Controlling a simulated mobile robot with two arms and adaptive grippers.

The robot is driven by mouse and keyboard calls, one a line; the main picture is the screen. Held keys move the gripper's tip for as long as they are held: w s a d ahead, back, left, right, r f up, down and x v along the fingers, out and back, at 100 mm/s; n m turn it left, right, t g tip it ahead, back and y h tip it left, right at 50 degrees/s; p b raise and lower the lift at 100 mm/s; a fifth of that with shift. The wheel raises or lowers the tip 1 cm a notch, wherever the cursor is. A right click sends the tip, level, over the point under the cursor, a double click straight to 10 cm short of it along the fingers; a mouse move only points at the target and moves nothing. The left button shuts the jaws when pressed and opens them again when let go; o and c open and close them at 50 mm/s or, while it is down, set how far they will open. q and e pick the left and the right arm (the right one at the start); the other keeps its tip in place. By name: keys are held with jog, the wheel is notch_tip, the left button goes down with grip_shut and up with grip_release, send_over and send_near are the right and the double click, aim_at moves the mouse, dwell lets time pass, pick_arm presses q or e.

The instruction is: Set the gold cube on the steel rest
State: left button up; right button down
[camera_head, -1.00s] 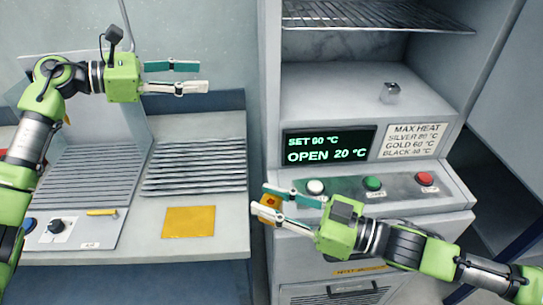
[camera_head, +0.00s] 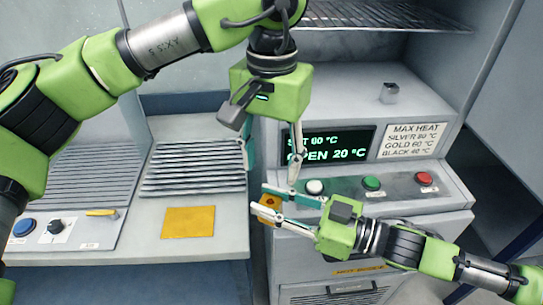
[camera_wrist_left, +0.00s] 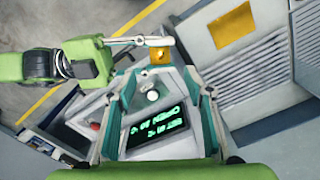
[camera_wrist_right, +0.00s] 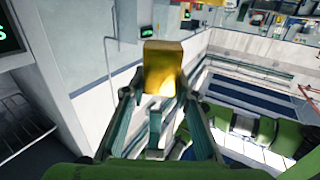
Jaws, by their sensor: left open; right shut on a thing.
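The gold cube (camera_head: 267,204) is held between the fingertips of my right gripper (camera_head: 262,203), in front of the oven's control panel. It also shows in the left wrist view (camera_wrist_left: 160,55) and close up in the right wrist view (camera_wrist_right: 162,68). My left gripper (camera_head: 271,178) is open and empty, pointing down just above my right gripper and the cube, partly covering the oven display. A ribbed steel rest (camera_head: 192,168) lies on the bench left of the oven, with no cube on it.
The oven's panel has white (camera_head: 314,187), green (camera_head: 372,183) and red (camera_head: 425,178) buttons. The display (camera_head: 347,146) reads OPEN 20 °C. A yellow pad (camera_head: 188,222) lies in front of the ribbed rest.

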aim_at(271, 201)
pick_arm(q)
notch_tip(271, 201, down, 11)
jog(key=shift+f, duration=0.2)
pick_arm(e)
jog(key=shift+r, duration=0.1)
pick_arm(q)
grip_shut()
pick_arm(e)
jog(key=c, duration=1.6)
grip_release()
jog(key=shift+o, duration=0.2)
